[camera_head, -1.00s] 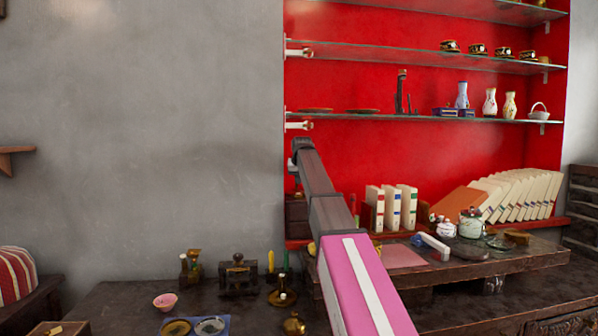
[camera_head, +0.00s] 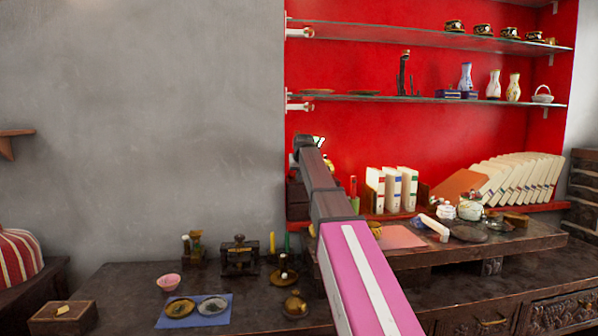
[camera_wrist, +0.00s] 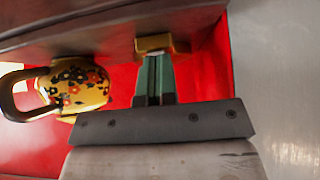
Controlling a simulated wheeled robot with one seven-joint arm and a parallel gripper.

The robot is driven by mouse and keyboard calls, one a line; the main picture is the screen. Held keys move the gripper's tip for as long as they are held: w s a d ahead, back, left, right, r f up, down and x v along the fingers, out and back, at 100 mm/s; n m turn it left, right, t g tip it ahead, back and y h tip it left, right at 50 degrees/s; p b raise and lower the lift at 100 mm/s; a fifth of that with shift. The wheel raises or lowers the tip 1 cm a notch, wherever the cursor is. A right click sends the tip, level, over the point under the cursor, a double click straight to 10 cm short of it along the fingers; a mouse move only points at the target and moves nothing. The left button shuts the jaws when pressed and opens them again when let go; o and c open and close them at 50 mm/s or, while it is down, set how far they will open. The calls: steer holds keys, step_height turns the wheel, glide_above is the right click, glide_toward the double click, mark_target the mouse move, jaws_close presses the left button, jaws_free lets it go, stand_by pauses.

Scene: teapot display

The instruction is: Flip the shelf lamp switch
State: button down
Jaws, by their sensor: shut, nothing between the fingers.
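In the wrist view my gripper (camera_wrist: 154,62) has its dark green fingers together and empty. Their tips reach a small yellow, brass-like piece (camera_wrist: 155,44) below a dark board; I cannot tell whether they touch it or whether it is the switch. A yellow teapot with dark and orange flowers (camera_wrist: 78,88) is left of the fingers, apart from them. In the head view my arm reaches to the left end of the red shelf unit, hiding my fingertips. A small bright whitish shape (camera_head: 319,140) shows beside the arm's end; it could be the lamp. No switch is clearly recognisable.
Glass shelves (camera_head: 400,97) with vases and plates are above my arm's end. Binders (camera_head: 392,190) and pots stand right of the arm. The dark table (camera_head: 130,290) holds a pink bowl (camera_head: 168,282) and a blue mat (camera_head: 180,319).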

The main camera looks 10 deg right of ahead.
steer(key=shift+r, duration=0.1)
steer(key=shift+r, duration=0.75)
steer(key=shift+r, duration=0.1)
steer(key=shift+r, duration=0.25)
step_height(320, 180, up, 3)
steer(key=shift+f, duration=0.15)
steer(key=s+f+v, duration=0.1)
steer(key=v, duration=0.9)
steer(key=shift+s, duration=0.55)
